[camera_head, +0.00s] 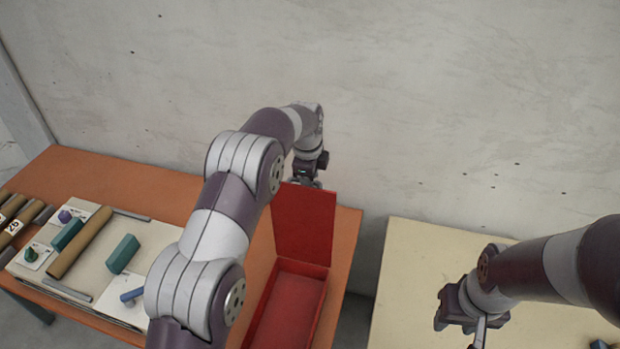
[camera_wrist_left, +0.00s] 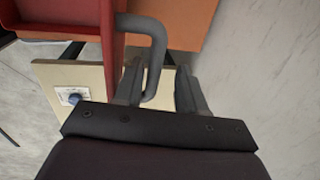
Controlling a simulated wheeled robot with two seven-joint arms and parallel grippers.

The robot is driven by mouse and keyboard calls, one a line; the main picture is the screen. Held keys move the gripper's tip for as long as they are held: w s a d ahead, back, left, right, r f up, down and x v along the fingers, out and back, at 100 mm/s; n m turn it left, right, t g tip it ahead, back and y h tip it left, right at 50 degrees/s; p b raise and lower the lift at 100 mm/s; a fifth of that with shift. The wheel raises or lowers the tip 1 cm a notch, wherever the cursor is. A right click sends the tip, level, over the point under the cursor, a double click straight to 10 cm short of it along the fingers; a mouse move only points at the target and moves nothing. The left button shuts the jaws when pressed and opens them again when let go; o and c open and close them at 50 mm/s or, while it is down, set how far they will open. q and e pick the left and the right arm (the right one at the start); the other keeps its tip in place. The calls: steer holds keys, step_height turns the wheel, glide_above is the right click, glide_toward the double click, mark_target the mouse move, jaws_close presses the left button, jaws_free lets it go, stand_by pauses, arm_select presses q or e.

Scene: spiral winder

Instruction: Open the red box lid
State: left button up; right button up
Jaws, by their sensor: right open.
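The red box (camera_head: 326,290) sits on the orange table with its inside showing. Its red lid (camera_head: 303,225) stands raised, roughly upright, at the box's far edge. My left gripper (camera_head: 305,183) is at the lid's top edge, partly hidden by my arm. In the left wrist view, a grey bent handle (camera_wrist_left: 155,40) on the red lid (camera_wrist_left: 112,45) reaches between the fingers of my left gripper (camera_wrist_left: 158,85). A gap shows between the handle and the right-hand finger, so the gripper looks open around it. My right gripper (camera_head: 462,325) is open and empty over the pale table, away from the box.
The orange table (camera_head: 150,195) carries a pale board (camera_head: 95,262) with brown tubes, teal blocks and grey rods left of my left arm. A pale table (camera_head: 420,260) stands at the right, separated by a gap. A concrete wall (camera_head: 420,100) rises behind both.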

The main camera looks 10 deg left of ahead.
arm_select(q)
step_height(320, 180, up, 12)
steer(key=s+p, duration=0.2)
steer(key=p, duration=0.4)
steer(key=shift+s+a, duration=0.15)
steer(key=s+f+n, duration=0.1)
steer(key=n, duration=0.1)
steer(key=s+f+n, duration=0.1)
steer(key=f+n, duration=0.1)
steer(key=n, duration=0.1)
steer(key=s+f+n, duration=0.1)
steer(key=n, duration=0.1)
steer(key=shift+s+a+f, duration=0.15)
steer(key=shift+s+f, duration=0.1)
steer(key=shift+f, duration=0.15)
steer(key=s+a+f+n+b, duration=0.1)
steer(key=s+f+n+b, duration=0.3)
steer(key=s, duration=0.5)
steer(key=s+a+f+n+b, duration=0.1)
steer(key=s+f+n+b, duration=0.3)
steer(key=s, duration=0.5)
steer(key=s+a+f+n+b, duration=0.2)
steer(key=s+f+n+b, duration=0.1)
steer(key=s, duration=0.6)
steer(key=f+b, duration=0.1)
steer(key=b, duration=0.1)
steer(key=shift+n+g+b, duration=0.4)
